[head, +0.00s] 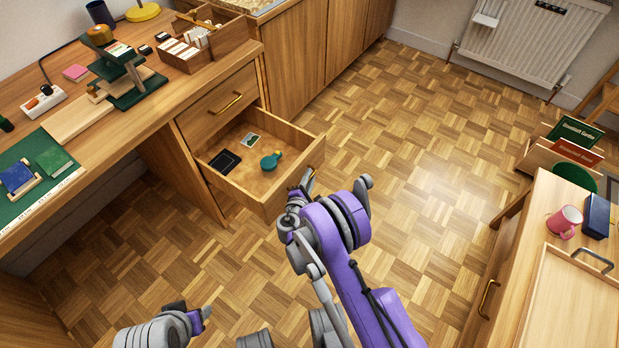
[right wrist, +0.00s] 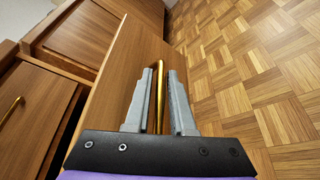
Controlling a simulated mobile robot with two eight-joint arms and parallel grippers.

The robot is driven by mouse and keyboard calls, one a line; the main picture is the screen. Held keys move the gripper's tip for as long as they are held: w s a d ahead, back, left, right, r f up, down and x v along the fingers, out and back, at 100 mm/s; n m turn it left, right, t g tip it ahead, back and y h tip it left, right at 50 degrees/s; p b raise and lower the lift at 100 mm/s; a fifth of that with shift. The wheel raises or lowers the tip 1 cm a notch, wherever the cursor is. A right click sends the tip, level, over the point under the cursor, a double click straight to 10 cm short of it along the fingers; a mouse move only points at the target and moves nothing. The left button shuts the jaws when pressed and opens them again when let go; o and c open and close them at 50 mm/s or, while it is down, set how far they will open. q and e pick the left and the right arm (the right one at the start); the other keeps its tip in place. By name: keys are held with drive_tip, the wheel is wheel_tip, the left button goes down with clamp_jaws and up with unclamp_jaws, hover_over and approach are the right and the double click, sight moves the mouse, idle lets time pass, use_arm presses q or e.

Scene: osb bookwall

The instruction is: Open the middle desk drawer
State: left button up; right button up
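The desk drawer below the top one (head: 283,198) stands pulled well out, its inside open to view. It holds a dark flat case (head: 225,161), a small card (head: 250,140) and a teal round object with a yellow part (head: 270,161). My right gripper (head: 306,181) is at its front. In the right wrist view, the fingers of my right gripper (right wrist: 166,98) lie on both sides of the brass drawer handle (right wrist: 158,85), close against it. The closed top drawer (head: 222,105) has its own brass handle (head: 226,103).
The desk top (head: 150,100) carries a wooden card box (head: 190,52), a dark green stand (head: 130,82) and a green mat (head: 35,178). A cabinet with a pink mug (head: 564,221) stands at right. The parquet floor between is clear.

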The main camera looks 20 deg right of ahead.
drive_tip(key=shift+o, duration=1.3)
drive_tip(key=shift+s, duration=0.1)
drive_tip(key=p+v, duration=0.2)
drive_tip(key=v, duration=0.8)
drive_tip(key=shift+s+a, duration=0.2)
drive_tip(key=shift+s, duration=0.05)
drive_tip(key=shift+r, duration=0.15)
